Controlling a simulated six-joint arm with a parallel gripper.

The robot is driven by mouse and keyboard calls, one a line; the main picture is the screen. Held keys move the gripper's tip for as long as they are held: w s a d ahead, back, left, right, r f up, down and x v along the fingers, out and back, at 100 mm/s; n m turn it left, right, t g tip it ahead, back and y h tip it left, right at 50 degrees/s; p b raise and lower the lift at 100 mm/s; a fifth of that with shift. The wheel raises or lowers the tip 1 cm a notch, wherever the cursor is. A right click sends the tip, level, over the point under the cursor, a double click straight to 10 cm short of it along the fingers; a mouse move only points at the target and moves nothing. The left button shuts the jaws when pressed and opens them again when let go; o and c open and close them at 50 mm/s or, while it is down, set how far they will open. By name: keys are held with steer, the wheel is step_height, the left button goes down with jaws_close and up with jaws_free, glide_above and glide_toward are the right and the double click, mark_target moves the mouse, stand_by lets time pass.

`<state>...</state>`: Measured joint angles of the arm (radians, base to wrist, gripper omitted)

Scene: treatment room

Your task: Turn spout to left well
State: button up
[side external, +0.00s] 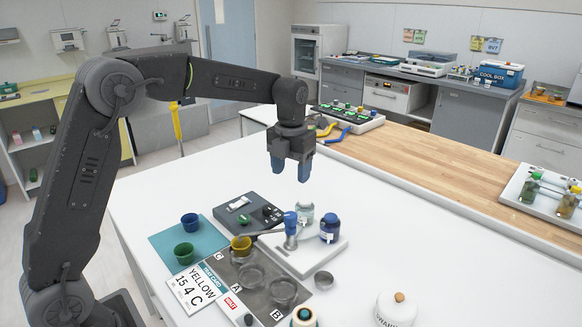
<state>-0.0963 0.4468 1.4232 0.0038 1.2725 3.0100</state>
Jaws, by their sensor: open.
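A small swivel spout with a blue knob (291,220) stands on a light grey base plate (322,262). Its thin grey arm (266,234) points left, its end near a yellow cup (241,244). Two clear round wells sit on a dark grey mat: one (250,276) near letter A, the other (283,292) near letter B. Which one counts as the left well is not labelled; the one by A is further left. My gripper (291,172) hangs above and behind the spout, fingers down, open and empty, clear of everything.
A dark device (249,213) is behind left. Blue (190,222) and green (184,253) cups stand on a teal mat. A YELLOW card (193,290) lies in front.

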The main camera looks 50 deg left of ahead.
mark_target(290, 215)
steer(key=shift+r, duration=0.25)
step_height(290, 215, down, 14)
steer(key=m, duration=3.5)
steer(key=shift+a+m, duration=0.1)
steer(key=shift+m, duration=0.3)
